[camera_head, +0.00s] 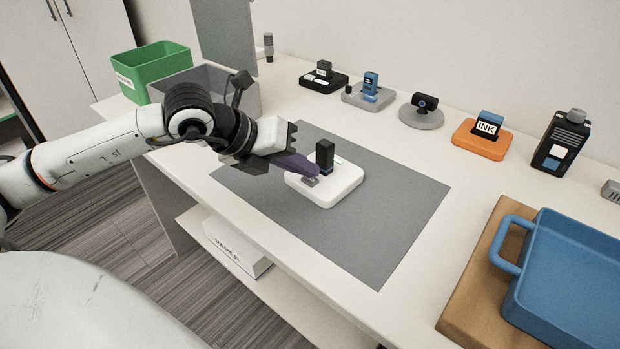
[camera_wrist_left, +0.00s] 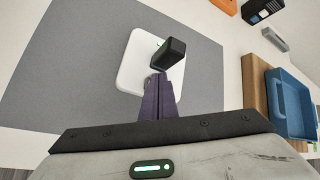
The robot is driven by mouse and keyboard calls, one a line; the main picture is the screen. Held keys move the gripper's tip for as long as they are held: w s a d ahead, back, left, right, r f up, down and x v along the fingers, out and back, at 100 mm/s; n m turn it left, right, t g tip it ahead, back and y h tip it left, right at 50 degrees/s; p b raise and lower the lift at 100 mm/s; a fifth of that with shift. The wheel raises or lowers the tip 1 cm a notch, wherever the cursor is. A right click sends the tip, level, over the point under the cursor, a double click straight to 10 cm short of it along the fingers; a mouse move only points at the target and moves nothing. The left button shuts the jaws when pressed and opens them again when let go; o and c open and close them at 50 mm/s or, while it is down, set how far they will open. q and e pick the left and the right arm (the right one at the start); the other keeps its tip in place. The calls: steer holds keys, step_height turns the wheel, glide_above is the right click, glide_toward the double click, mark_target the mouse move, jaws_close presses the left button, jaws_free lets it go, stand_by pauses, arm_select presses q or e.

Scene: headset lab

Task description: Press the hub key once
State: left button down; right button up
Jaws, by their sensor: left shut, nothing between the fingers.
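The hub is a white rounded base (camera_head: 345,184) on the grey mat, with a black upright block (camera_head: 325,153) standing on it. A small grey key (camera_head: 310,181) sits on the base's near left part. My left gripper (camera_head: 314,172) is shut and empty, its purple fingers reaching in from the left with the tips over the base, close to the key and the block. I cannot tell whether the tips touch the key. In the left wrist view the shut fingers (camera_wrist_left: 157,92) point at the white base (camera_wrist_left: 135,65) and the black block (camera_wrist_left: 169,53), and hide the key. My right gripper is not in view.
The grey mat (camera_head: 400,215) is bare around the hub. Several small devices stand along the back, including an orange ink holder (camera_head: 480,144). A blue tray (camera_head: 570,275) on a brown board is at the right. Green (camera_head: 150,65) and grey bins are at the far left.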

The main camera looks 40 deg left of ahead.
mark_target(304, 185)
arm_select(q)
steer(key=shift+f, duration=0.2)
stand_by(0.5)
steer(key=shift+r, duration=0.85)
step_height(304, 185, up, 5)
steer(key=p, duration=0.3)
stand_by(0.7)
